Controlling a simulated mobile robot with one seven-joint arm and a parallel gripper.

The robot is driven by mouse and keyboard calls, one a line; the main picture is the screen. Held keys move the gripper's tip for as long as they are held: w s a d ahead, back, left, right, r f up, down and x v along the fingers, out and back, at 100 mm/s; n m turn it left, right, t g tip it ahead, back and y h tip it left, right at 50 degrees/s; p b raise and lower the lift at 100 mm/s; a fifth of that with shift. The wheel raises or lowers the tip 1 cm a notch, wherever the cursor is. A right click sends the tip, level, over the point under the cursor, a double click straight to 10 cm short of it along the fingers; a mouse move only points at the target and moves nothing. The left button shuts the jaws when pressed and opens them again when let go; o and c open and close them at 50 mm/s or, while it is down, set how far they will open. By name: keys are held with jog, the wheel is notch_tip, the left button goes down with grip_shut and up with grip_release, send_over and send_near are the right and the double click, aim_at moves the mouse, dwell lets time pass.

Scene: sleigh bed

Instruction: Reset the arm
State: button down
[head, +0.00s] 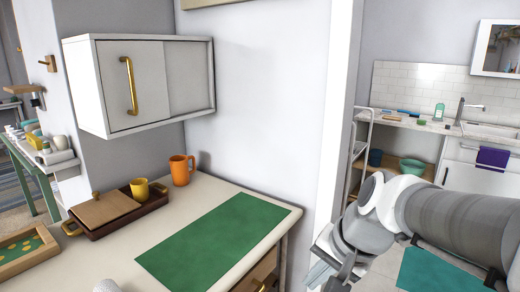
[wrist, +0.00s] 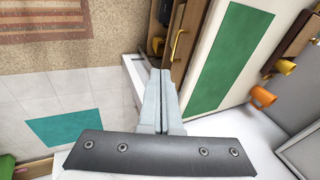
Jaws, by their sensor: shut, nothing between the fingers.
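My gripper (wrist: 161,100) is shut and empty in the wrist view, its two pale fingers pressed together. In the head view my arm comes in from the right edge, and my gripper (head: 322,262) hangs low in front of the wall end, to the right of the counter. No object is held. The fingers appear apart from the counter in the head view.
A counter (head: 108,245) bears a green mat (head: 215,240), an orange mug (head: 181,170), a yellow cup (head: 140,190) on a brown tray (head: 118,222), and a framed board (head: 28,272). A wall cabinet (head: 185,80) hangs above. A shelf rack (head: 358,150) stands behind my arm.

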jog(key=s+d+r+n+t+h, duration=0.2)
jog(key=s+d+n+h, duration=0.15)
jog(key=s+n, duration=0.4)
notch_tip(320, 180, up, 17)
jog(key=s+p, duration=0.2)
jog(key=p, duration=1.5)
jog(key=shift+d+r+m, duration=0.2)
jog(key=shift+d+m, duration=0.25)
jog(key=shift+y, duration=0.25)
